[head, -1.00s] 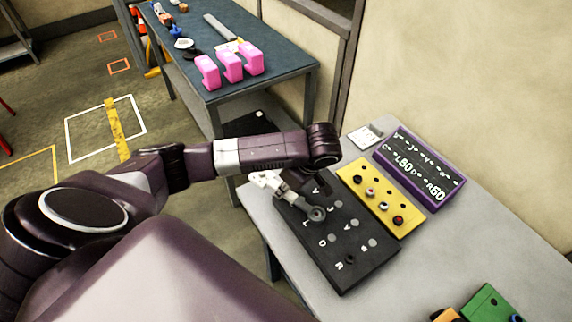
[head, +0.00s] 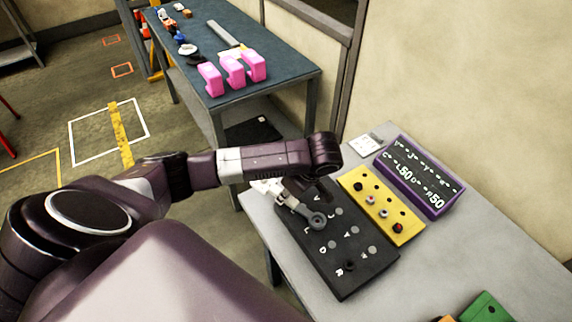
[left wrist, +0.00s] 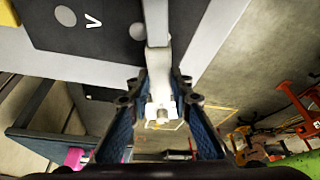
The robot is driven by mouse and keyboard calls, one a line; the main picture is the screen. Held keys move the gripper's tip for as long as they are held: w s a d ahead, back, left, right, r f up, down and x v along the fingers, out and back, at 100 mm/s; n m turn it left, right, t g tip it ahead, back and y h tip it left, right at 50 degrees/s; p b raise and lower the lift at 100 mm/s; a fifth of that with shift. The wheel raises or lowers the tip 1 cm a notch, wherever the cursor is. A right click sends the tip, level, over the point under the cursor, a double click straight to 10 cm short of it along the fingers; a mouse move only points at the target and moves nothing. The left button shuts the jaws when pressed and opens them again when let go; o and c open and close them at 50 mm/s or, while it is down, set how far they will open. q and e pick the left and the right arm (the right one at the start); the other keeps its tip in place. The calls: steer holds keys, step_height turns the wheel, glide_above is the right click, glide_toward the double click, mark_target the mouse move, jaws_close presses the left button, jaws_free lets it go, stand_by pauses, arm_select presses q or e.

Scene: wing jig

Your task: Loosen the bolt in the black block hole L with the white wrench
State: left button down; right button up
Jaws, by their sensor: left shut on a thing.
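The black block (head: 350,273) lies on the grey table, with white letters and round spots on its top. My left gripper (head: 290,192) is shut on the white wrench (head: 268,187) above the block's far left part. The wrench's grey ring end (head: 317,221) is over the block next to the letter L. The bolt under the ring cannot be made out, nor whether the ring is seated on it. In the left wrist view, the wrench shaft (left wrist: 157,25) runs up from between the fingers (left wrist: 158,105) over the block (left wrist: 100,45). My right gripper is not in view.
A yellow block (head: 407,232) with several bolts lies right of the black block. A purple display box (head: 434,207) and a white card (head: 365,145) are behind it. A green block (head: 487,308) is at the front right. The blue-topped table (head: 240,92) holds pink blocks (head: 232,70).

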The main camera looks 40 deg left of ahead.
arm_select(q)
step_height(320, 180, up, 5)
steer(key=p, duration=0.5)
steer(key=shift+r+b, duration=0.1)
steer(key=shift+b, duration=0.3)
steer(key=shift+r, duration=0.7)
